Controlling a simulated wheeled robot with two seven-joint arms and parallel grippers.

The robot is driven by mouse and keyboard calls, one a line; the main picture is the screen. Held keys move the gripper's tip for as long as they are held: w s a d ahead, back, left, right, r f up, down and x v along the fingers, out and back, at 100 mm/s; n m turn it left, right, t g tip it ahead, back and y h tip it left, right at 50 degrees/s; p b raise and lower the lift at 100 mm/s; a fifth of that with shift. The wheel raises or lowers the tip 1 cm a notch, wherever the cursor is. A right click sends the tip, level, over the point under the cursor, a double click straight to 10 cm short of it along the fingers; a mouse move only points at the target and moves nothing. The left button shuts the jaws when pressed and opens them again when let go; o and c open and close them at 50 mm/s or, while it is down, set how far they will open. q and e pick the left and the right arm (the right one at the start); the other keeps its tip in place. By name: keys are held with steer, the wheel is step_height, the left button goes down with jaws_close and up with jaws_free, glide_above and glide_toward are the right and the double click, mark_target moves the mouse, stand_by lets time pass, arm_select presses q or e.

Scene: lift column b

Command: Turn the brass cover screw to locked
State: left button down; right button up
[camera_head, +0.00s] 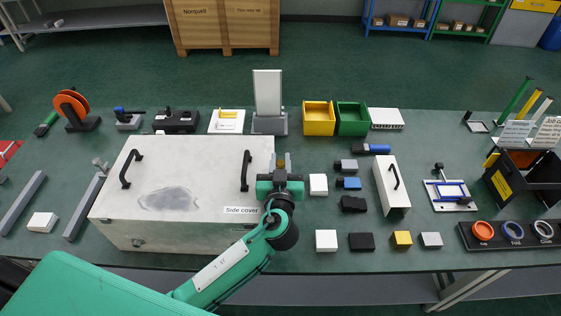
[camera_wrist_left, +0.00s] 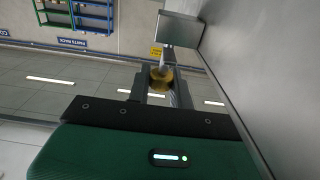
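The brass cover screw (camera_head: 281,163) is a small gold-coloured knob at the right side of the large pale box labelled "Side cover" (camera_head: 215,150). In the left wrist view the brass screw (camera_wrist_left: 161,78) shows between the fingertips, with a grey stem beyond it. My left gripper (camera_head: 280,166) is beside the box's right wall, one finger on either side of the screw. In the left wrist view the fingers (camera_wrist_left: 160,88) stand close to it; whether they press on it is unclear. The screw's locked mark is not visible. My right gripper is out of view.
Two black handles (camera_head: 247,171) stand up from the box top. Right of my gripper are several small blocks (camera_head: 326,240) and a white case with a handle (camera_head: 391,184). A grey stand (camera_head: 268,100), a yellow bin (camera_head: 319,118) and a green bin (camera_head: 352,118) are behind.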

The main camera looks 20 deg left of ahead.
arm_select(q)
steer(key=shift+f+m+h+b, duration=0.1)
steer(key=shift+m+h+b, duration=0.3)
steer(key=shift+h, duration=0.2)
steer(key=shift+m+h, duration=0.3)
steer(key=shift+h, duration=0.2)
steer(key=c, duration=1.3)
jaws_free()
steer(key=shift+s, duration=0.1)
